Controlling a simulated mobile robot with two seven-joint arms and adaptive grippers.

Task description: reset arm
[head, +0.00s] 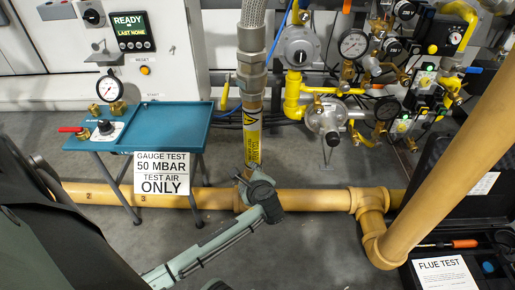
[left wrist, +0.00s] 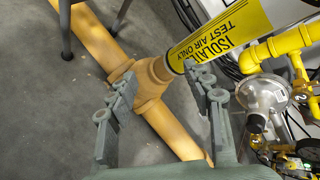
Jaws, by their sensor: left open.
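My left gripper (head: 262,192) is in front of the lower end of the upright pipe (head: 252,160) in the head view, near where it meets the tan floor pipe (head: 320,200). In the left wrist view its two fingers (left wrist: 160,80) are spread apart with nothing between them. The tan pipe tee (left wrist: 153,78) shows beyond the fingers, and I cannot tell whether they touch it. A yellow label reading "test air only" (left wrist: 228,32) wraps the upright pipe. My right gripper is not in view.
A teal gauge-test stand (head: 175,112) with a sign and red-handled valve is at left. A control panel reading "READY" (head: 133,32) is behind it. Regulators, gauges and yellow pipes (head: 292,95) fill the back right. An open black case (head: 470,235) is at lower right.

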